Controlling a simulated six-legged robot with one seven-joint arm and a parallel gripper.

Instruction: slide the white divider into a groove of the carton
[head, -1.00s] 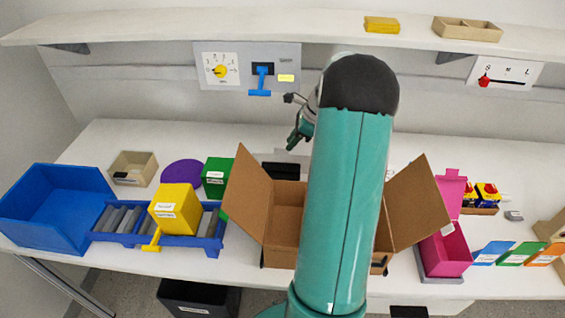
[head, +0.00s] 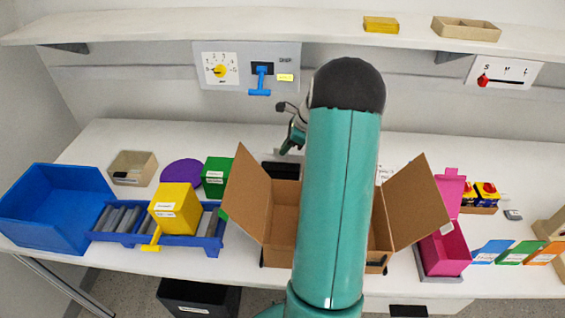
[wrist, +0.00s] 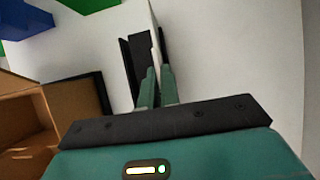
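The brown carton (head: 252,205) stands open on the table with its flaps spread. My arm hides its middle, so its grooves do not show. My gripper (head: 293,146) points down behind the carton, left of my arm. In the wrist view, my gripper's fingertips (wrist: 158,69) are close together beside a thin white upright edge. That edge looks like the white divider (wrist: 152,22), standing between dark holder parts (wrist: 134,65). Whether the fingers touch the divider cannot be made out. The carton's corner (wrist: 72,100) shows at left in the wrist view.
A black box (head: 280,171) is behind the carton. A green box (head: 216,172) and a blue rack (head: 207,240) with a yellow box (head: 176,207) lie left. A pink box (head: 447,252) is close on the right. A panel (head: 247,68) is on the back wall.

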